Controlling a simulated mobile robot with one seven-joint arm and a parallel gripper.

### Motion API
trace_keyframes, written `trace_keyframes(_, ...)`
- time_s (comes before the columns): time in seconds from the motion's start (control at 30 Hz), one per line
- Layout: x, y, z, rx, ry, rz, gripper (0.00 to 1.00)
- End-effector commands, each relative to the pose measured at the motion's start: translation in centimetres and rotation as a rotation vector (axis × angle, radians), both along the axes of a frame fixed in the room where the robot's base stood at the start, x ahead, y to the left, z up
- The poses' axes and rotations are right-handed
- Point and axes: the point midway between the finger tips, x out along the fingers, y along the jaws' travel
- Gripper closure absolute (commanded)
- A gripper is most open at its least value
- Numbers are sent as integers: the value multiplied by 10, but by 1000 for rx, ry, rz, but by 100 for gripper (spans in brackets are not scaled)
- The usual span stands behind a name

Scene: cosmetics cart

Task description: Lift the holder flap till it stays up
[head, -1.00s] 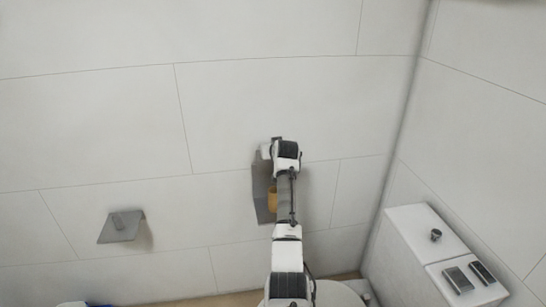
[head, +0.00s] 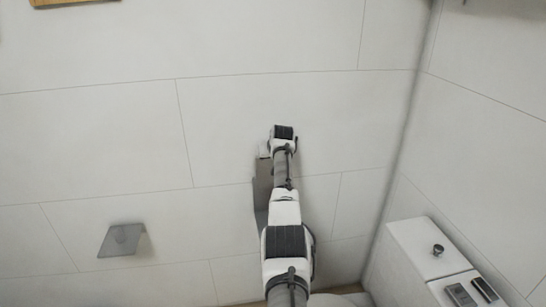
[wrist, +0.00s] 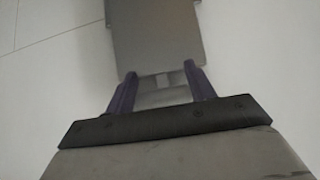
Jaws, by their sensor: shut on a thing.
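The holder flap (head: 262,188) is a flat grey metal plate on the tiled wall, partly hidden behind my arm in the head view. In the wrist view the plate (wrist: 158,32) stretches away from my fingertips. My gripper (wrist: 163,76) has its two dark fingers on either side of the plate's near end and is shut on it. In the head view the fingers are hidden by my arm. The flap's hinge and whatever lies behind it cannot be made out.
A second grey holder (head: 121,240) is on the wall at the left. A wooden edge (head: 70,3) shows at the top left. The wall between is bare.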

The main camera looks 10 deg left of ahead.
Motion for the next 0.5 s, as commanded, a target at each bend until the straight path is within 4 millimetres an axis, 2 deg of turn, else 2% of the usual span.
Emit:
trace_keyframes(0.03, 2, 1, 7, 2, -6, -1, 87)
trace_keyframes(0.5, 4, 1, 7, -8, 13, -1, 87)
